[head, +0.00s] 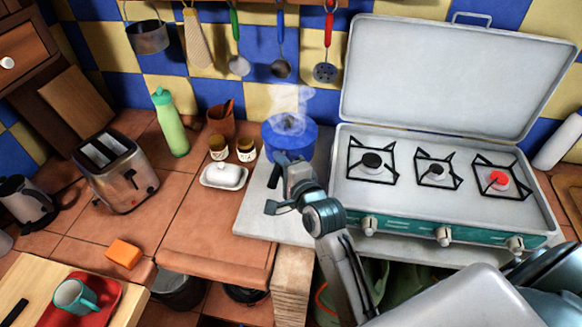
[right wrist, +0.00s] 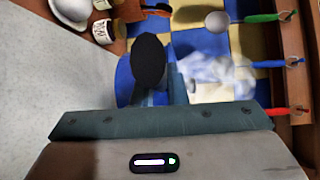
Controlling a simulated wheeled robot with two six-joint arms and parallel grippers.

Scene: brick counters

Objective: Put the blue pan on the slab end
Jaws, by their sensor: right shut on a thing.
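The blue pan (head: 290,138) is at the back of the slab's left end in the head view, with steam rising from it. The pale grey slab (head: 258,218) reaches left from under the stove. My right gripper (head: 284,178) is in front of the pan, shut on its handle; the fingers and arm hide most of the handle. In the right wrist view, a dark oval end (right wrist: 150,60) stands above the gripper, with steam behind it. I cannot tell whether the pan rests on the slab or is just above it. My left gripper is not in view.
The stove (head: 400,205) stands right of the pan, lid up, its right burner glowing red. A white butter dish (head: 224,176) and small jars (head: 246,150) stand close left. Utensils hang behind. The slab's front left is clear.

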